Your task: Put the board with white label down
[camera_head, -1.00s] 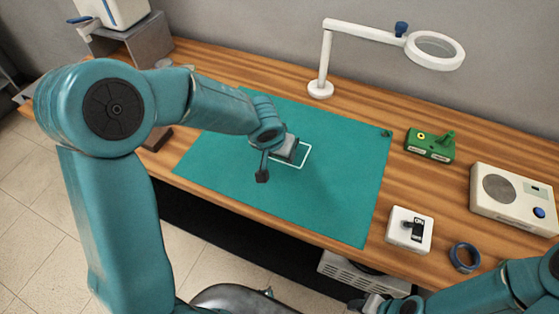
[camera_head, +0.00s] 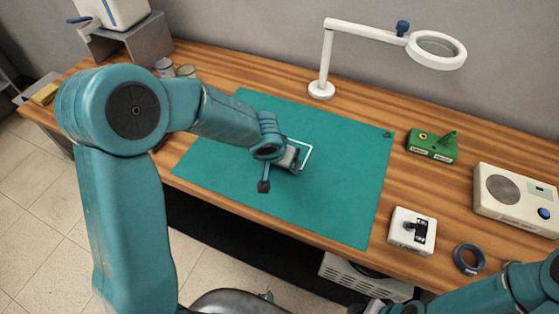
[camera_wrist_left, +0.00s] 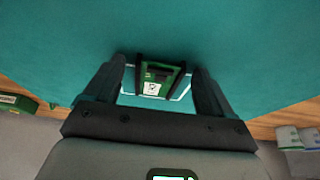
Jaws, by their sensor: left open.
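The board with white label (camera_wrist_left: 157,76) shows in the left wrist view as a small green board with a white label and dark side edges. It lies on the teal mat (camera_head: 345,190), at the white outline (camera_head: 307,156). My left gripper (camera_wrist_left: 158,70) is open, with one finger on each side of the board and a gap to both. In the head view my left gripper (camera_head: 280,166) hides most of the board. My right gripper (camera_head: 372,305) is at the bottom edge, and its jaws are unclear.
To the right of the mat are a green device (camera_head: 432,146), a white switch box (camera_head: 411,231), a blue ring (camera_head: 468,259) and a cream instrument (camera_head: 515,198). A magnifier lamp (camera_head: 321,88) stands behind. Much of the mat is bare.

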